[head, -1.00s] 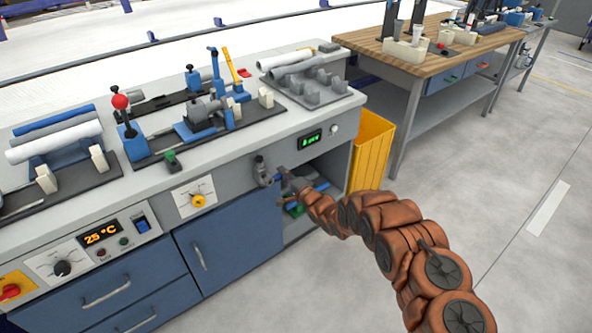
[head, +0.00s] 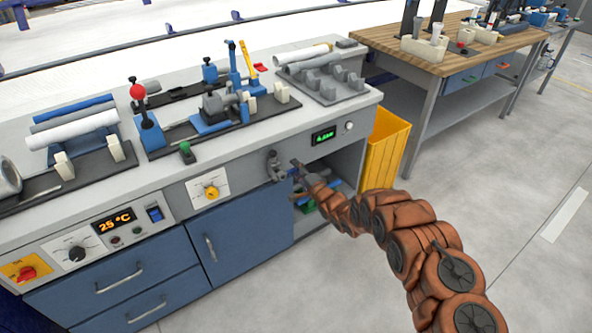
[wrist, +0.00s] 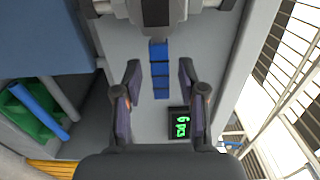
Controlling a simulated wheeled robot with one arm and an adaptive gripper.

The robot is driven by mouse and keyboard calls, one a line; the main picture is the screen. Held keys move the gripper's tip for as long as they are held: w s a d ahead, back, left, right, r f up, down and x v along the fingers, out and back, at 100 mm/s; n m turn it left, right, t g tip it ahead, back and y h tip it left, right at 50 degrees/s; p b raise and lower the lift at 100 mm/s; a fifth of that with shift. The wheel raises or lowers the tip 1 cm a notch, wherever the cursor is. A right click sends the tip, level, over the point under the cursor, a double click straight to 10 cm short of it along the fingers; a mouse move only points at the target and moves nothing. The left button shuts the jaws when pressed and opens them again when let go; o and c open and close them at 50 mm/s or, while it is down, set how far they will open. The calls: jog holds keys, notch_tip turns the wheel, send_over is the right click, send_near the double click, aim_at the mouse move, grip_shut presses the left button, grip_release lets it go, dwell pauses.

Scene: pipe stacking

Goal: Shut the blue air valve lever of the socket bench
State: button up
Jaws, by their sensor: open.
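The blue lever (wrist: 160,75) sticks out from the grey valve (wrist: 155,12) in the wrist view, along the grey front panel of the bench. In the head view the grey valve (head: 274,165) is on the bench front, right of the yellow knob. My gripper (wrist: 160,68) is open, with one finger on each side of the lever and a visible gap on both sides. In the head view my gripper (head: 302,172) is just right of the valve and partly hides the lever.
A display with green digits (head: 324,135) is on the panel beside the valve. Below it is an open shelf with blue and green items (wrist: 35,110). A yellow bin (head: 388,145) stands right of the bench. Pipes and fixtures crowd the bench top.

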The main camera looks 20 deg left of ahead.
jog(key=shift+d, duration=0.1)
jog(key=v, duration=1.1)
jog(key=shift+s+d, duration=0.3)
dwell(0.3)
